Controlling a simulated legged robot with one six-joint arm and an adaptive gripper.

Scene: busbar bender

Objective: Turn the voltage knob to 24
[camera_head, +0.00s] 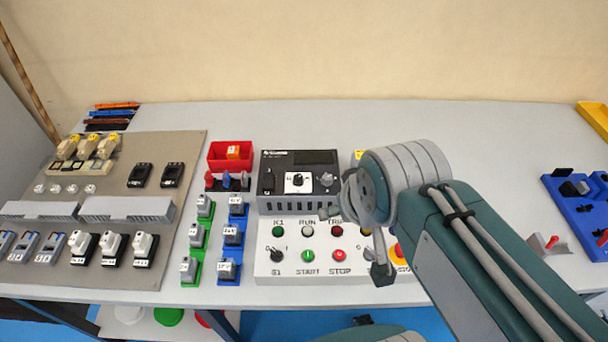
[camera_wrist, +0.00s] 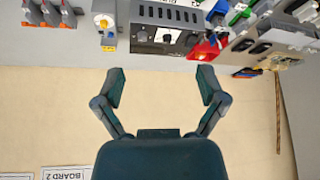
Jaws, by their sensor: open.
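The power supply unit (camera_head: 275,205) is a dark box with a grey vented front, standing on the bench behind the white button panel. A black knob on a white dial (camera_head: 298,179) is on its top face, with a grey knob (camera_head: 326,179) to the right. The lettering is too small to tell which is the voltage knob or its setting. In the wrist view the unit (camera_wrist: 167,14) is upside down at the top, with its knob (camera_wrist: 166,38) visible. My gripper (camera_wrist: 161,84) is open and empty, apart from the knobs.
The white button panel (camera_head: 290,268) is in front of the unit. A red bin (camera_head: 231,164) and green and blue component rows stand to its left. A grey component board (camera_head: 190,145) fills the far left. Blue holders (camera_head: 580,200) stand at the right.

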